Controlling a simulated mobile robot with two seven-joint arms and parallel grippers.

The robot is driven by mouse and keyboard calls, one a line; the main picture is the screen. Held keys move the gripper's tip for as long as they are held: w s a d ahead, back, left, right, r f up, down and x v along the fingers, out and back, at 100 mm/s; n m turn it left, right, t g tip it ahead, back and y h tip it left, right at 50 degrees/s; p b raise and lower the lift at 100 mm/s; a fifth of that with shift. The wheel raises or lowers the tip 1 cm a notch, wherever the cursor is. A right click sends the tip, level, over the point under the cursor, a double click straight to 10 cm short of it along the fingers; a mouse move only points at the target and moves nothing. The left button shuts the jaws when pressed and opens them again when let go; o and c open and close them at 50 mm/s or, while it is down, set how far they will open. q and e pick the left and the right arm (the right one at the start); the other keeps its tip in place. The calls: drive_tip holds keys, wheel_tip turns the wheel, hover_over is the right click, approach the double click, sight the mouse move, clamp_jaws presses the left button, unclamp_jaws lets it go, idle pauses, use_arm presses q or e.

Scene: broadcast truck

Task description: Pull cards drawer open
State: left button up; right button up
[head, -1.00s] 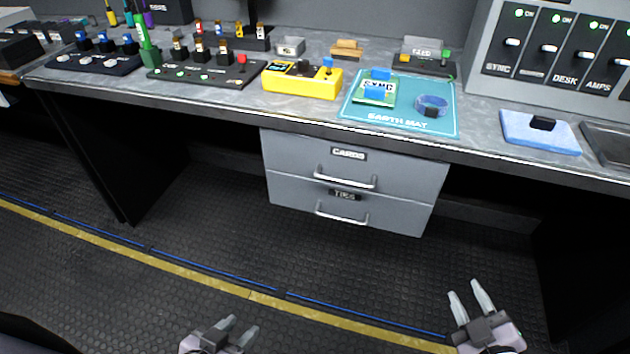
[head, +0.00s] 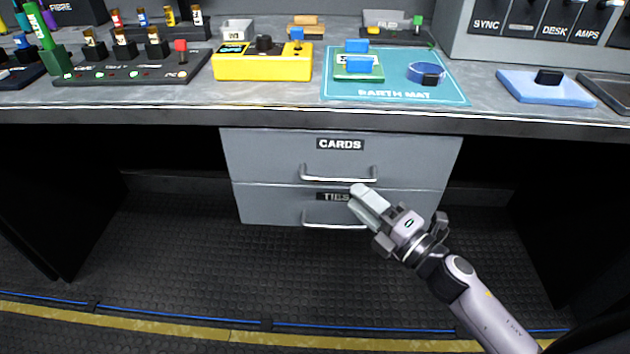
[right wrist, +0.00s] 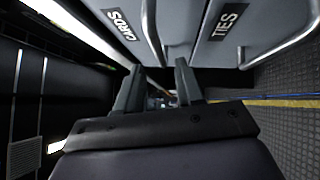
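The grey CARDS drawer (head: 262,152) is the upper of two under the desk and sits closed. Its silver bar handle (head: 338,178) is also in the right wrist view (right wrist: 150,32), ahead of the fingers. My right gripper (head: 360,196) is in front of the drawers, its fingertips just below the right part of this handle in the head view. In the right wrist view (right wrist: 158,68) its two fingers stand apart with nothing clearly between them. I cannot tell whether they touch the handle. My left gripper is out of view.
The closed TIES drawer (head: 262,206) is directly below, its handle (head: 330,225) partly behind my right gripper. The desk edge (head: 200,115) overhangs the drawers. The desk top holds a yellow box (head: 262,68) and a teal mat (head: 395,90). The floor in front is clear.

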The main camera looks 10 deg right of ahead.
sight(337, 180)
drive_tip(key=shift+x, duration=3.55)
clamp_jaws()
